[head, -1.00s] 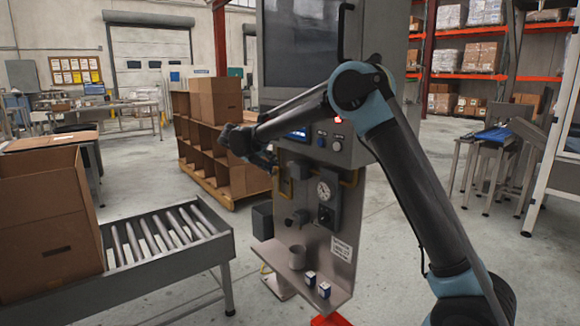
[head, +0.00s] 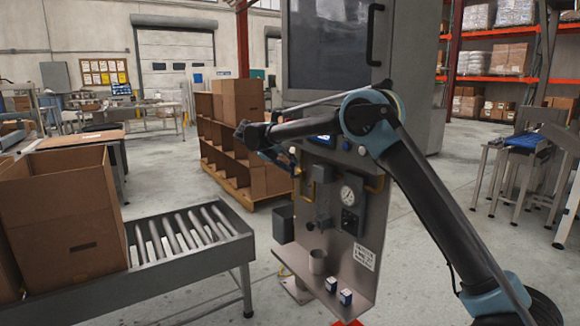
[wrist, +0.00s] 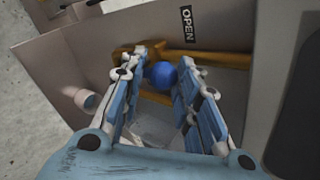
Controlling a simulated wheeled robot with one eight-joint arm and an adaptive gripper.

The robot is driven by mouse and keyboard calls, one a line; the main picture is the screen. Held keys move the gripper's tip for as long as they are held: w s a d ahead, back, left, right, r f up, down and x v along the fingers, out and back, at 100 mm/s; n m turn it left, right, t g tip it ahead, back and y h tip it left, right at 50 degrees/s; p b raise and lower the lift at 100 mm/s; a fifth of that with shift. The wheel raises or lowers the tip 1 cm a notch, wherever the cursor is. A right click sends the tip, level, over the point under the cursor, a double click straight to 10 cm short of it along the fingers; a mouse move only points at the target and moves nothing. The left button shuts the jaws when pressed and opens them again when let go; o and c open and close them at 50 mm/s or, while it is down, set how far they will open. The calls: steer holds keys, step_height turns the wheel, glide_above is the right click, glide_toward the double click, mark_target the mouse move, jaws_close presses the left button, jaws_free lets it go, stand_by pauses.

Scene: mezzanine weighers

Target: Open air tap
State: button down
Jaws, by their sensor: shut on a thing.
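The air tap shows in the wrist view as a blue round knob (wrist: 162,75) by a brass-coloured pipe (wrist: 222,62). My gripper (wrist: 164,68) has its two blue-grey fingers on either side of the knob and is shut on it. In the head view my gripper (head: 284,160) is at the upper left of the grey machine panel (head: 335,250). The knob is hidden there by my arm, and its lever's exact angle cannot be told.
A pressure gauge (head: 347,193) is on the panel, right of my gripper. A metal cup (head: 318,261) and two small boxes (head: 338,291) stand on the shelf below. A roller conveyor (head: 180,250) with a cardboard box (head: 65,215) is at left.

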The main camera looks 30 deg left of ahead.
steer(key=shift+w+d, duration=0.25)
steer(key=shift+w, duration=0.2)
steer(key=c, duration=1.5)
jaws_free()
steer(key=shift+o, duration=0.9)
steer(key=shift+w, duration=0.1)
steer(key=shift+s+a, duration=0.1)
steer(key=shift+s, duration=0.2)
steer(key=shift+s+a+r, duration=0.1)
steer(key=shift+s, duration=0.05)
steer(key=v, duration=1.1)
steer(key=shift+r, duration=0.2)
